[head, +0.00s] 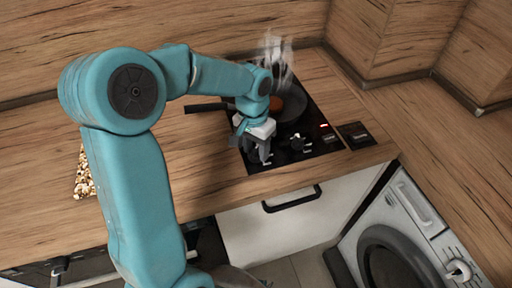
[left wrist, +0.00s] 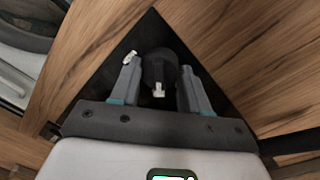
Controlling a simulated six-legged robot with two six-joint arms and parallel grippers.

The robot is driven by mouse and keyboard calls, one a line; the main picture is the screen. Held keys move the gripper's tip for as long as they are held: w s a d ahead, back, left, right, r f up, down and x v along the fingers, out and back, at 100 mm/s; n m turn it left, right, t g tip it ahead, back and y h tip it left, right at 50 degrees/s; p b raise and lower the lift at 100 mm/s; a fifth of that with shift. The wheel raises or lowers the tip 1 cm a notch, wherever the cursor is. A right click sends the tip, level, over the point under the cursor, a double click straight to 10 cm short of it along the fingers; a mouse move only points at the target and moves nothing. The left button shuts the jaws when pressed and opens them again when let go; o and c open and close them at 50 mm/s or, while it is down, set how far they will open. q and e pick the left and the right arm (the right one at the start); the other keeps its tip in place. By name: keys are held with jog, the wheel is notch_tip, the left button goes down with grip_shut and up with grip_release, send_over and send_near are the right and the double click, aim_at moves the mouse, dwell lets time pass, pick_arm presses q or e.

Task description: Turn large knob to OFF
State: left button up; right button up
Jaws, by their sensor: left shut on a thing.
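A dark round knob with a white pointer (left wrist: 159,71) sits between the two fingers of my left gripper (left wrist: 158,80) in the left wrist view. The fingers are shut on its sides, and the pointer faces the gripper's palm. In the head view my left gripper (head: 258,150) reaches down to the front left of the black cooktop (head: 322,149) and mostly hides this knob. A second knob (head: 300,141) stands to its right, apart from the fingers. Knob markings are too small to read. My right gripper is not in view.
A red light (head: 323,125) glows near a small black panel (head: 355,134). A washing machine (head: 408,228) stands lower right.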

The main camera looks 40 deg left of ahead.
aim_at(252, 151)
pick_arm(q)
jog(key=n+b, duration=0.1)
jog(key=n, duration=0.3)
jog(key=n+b, duration=0.1)
jog(key=n, duration=0.3)
jog(key=shift+b, duration=0.3)
jog(key=shift+r+n, duration=0.1)
jog(key=shift+n, duration=0.2)
jog(key=o, duration=1.1)
jog(key=shift+s, duration=0.1)
jog(key=shift+c, duration=0.2)
notch_tip(252, 151, up, 16)
jog(key=p, duration=0.2)
jog(key=shift+s+a, duration=0.3)
jog(key=shift+s, duration=0.1)
